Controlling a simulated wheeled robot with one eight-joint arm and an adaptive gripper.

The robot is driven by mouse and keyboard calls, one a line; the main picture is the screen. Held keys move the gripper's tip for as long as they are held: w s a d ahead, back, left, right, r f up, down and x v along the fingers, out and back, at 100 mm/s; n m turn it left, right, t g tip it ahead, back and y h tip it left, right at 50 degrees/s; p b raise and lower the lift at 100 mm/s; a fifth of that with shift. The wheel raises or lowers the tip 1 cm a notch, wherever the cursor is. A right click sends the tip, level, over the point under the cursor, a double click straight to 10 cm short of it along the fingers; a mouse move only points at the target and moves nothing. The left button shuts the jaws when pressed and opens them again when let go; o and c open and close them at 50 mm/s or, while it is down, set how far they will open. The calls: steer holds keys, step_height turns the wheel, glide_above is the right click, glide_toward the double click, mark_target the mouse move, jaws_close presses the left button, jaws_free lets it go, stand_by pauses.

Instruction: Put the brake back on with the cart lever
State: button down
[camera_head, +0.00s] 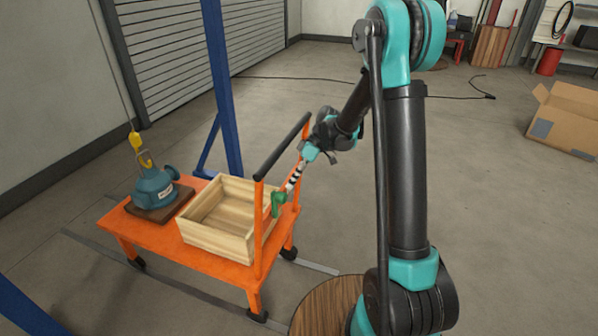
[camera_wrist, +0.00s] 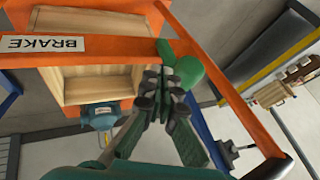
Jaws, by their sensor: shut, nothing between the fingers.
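The orange cart (camera_head: 190,261) stands on the floor at the left of the head view. Its green brake lever (camera_head: 278,201) is at the handle end, near the right upright. In the wrist view the lever (camera_wrist: 187,70) has a rounded green end just beyond my fingertips. A white label reading BRAKE (camera_wrist: 42,44) appears upside down on the orange bar beside it. My gripper (camera_head: 288,188) reaches down to the lever from the upper right. In the wrist view my gripper (camera_wrist: 165,80) has its fingertips together, empty, at or very near the lever; contact cannot be told.
An open wooden crate (camera_head: 193,235) and a blue pump (camera_head: 157,188) sit on the cart. A yellow hook (camera_head: 136,140) hangs over the pump. A blue post (camera_head: 221,95) stands behind. The cart's dark handle bar (camera_head: 281,147) is close to my wrist. Floor to the right is mostly clear.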

steer(key=shift+s+a+f, duration=0.1)
steer(key=shift+s+a, duration=0.1)
steer(key=shift+s, duration=0.25)
steer(key=shift+s+a+f, duration=0.1)
steer(key=shift+s+a, duration=0.05)
steer(key=shift+s, duration=0.25)
